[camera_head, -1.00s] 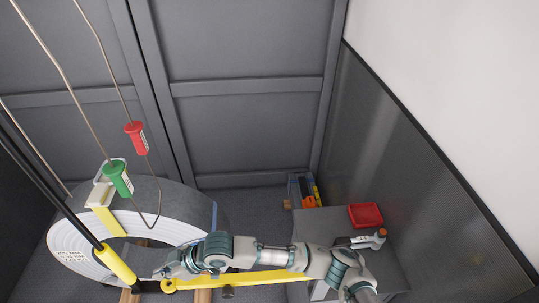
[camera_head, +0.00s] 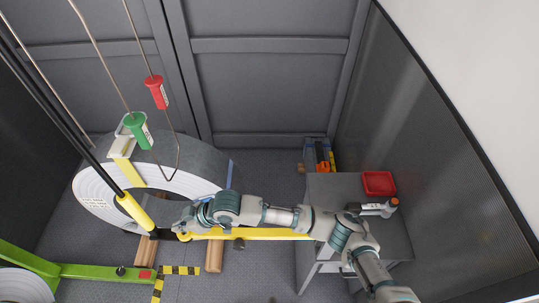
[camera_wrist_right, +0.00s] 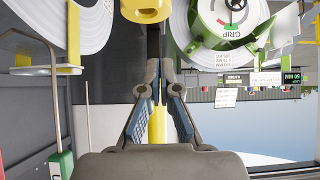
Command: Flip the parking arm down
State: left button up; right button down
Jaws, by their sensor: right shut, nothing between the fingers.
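A yellow horizontal arm (camera_head: 275,234) runs from below my right arm to a rounded yellow end beside a black joint. I cannot tell for sure whether this is the parking arm. A yellow sleeve on a slanting black pole (camera_head: 133,211) meets that joint. My right gripper (camera_head: 178,227) is by this joint, partly hidden by its own wrist. In the right wrist view the fingers (camera_wrist_right: 159,68) are shut and empty, just below a yellow cylinder end (camera_wrist_right: 147,10). A yellow bar (camera_wrist_right: 157,125) shows behind the fingers. I cannot tell whether they touch anything. My left gripper is not in view.
A large white-sided coil (camera_head: 95,190) stands behind the joint. Green (camera_head: 138,131) and red (camera_head: 156,92) handles hang on bent rods. A green arm (camera_head: 95,271) lies at lower left. A grey cabinet (camera_head: 330,188) with a red tray (camera_head: 379,183) stands right.

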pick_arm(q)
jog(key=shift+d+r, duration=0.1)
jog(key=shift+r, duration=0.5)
pick_arm(e)
jog(key=d+r, duration=0.6)
jog(key=r, duration=0.4)
jog(key=shift+w+d, duration=0.15)
jog(key=shift+d, duration=0.2)
jog(key=shift+a, duration=0.2)
